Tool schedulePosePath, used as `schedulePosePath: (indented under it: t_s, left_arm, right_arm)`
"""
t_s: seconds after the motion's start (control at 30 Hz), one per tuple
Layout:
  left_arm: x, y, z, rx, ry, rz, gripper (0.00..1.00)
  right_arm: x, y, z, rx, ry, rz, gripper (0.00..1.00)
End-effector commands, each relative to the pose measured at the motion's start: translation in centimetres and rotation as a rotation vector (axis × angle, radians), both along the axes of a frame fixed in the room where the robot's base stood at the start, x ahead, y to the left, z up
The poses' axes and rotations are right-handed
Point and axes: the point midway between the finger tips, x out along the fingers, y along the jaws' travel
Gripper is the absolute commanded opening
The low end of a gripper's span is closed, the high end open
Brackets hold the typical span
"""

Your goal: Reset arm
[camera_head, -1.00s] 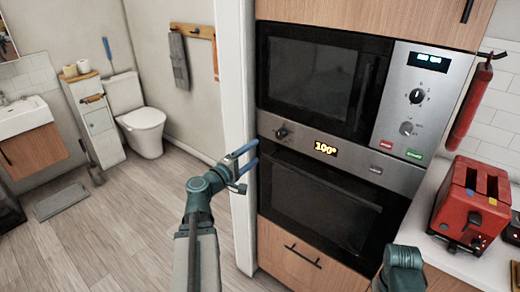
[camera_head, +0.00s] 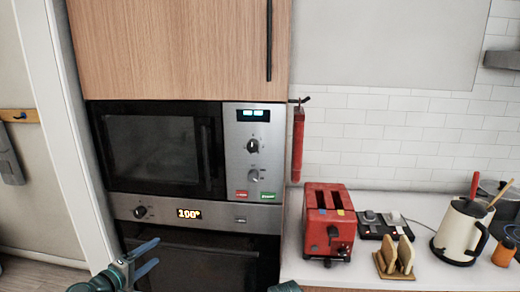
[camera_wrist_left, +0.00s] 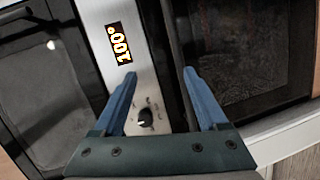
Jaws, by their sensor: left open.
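My left gripper (camera_head: 147,261) is at the bottom left of the head view, in front of the oven. Its two blue fingers are apart, with nothing between them. In the left wrist view the open fingers (camera_wrist_left: 160,80) point at the oven's control strip, with the knob (camera_wrist_left: 145,117) between them and the lit 100° display (camera_wrist_left: 119,44) beyond. Of my right arm, only a small teal part shows at the bottom edge of the head view; its gripper is out of view.
A microwave (camera_head: 155,152) sits above the oven (camera_head: 200,268). A red toaster (camera_head: 328,222), a rack (camera_head: 396,258) and a cream kettle (camera_head: 460,232) stand on the white counter at right.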

Motion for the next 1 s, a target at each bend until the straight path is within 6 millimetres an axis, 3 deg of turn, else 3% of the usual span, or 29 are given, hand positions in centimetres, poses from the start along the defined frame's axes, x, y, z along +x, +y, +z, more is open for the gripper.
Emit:
schedulePosePath:
  t_s: [0.03, 0.2, 0.4, 0.53, 0.7, 1.0]
  left_arm:
    - [0.4, -3.9, -1.5, 0.058, 0.050, -0.098, 0.75]
    - [-1.1, -14.5, -7.1, 0.293, 0.234, -0.415, 0.75]
    - [-5.9, -23.0, -12.9, 0.601, 0.439, -0.751, 0.75]
    - [-9.5, -26.1, -15.6, 0.821, 0.564, -0.934, 0.75]
    - [-13.3, -27.8, -17.4, 1.096, 0.699, -1.097, 0.75]
    - [-15.8, -28.0, -17.5, 1.352, 0.809, -1.182, 0.75]
  right_arm:
    - [0.0, 0.0, 0.0, 0.000, 0.000, 0.000, 0.50]
    - [0.0, 0.0, 0.0, 0.000, 0.000, 0.000, 0.50]
    - [0.0, 0.0, 0.0, 0.000, 0.000, 0.000, 0.50]
    - [0.0, 0.0, 0.0, 0.000, 0.000, 0.000, 0.50]
    - [0.0, 0.0, 0.0, 0.000, 0.000, 0.000, 0.50]
    - [0.0, 0.0, 0.0, 0.000, 0.000, 0.000, 0.50]
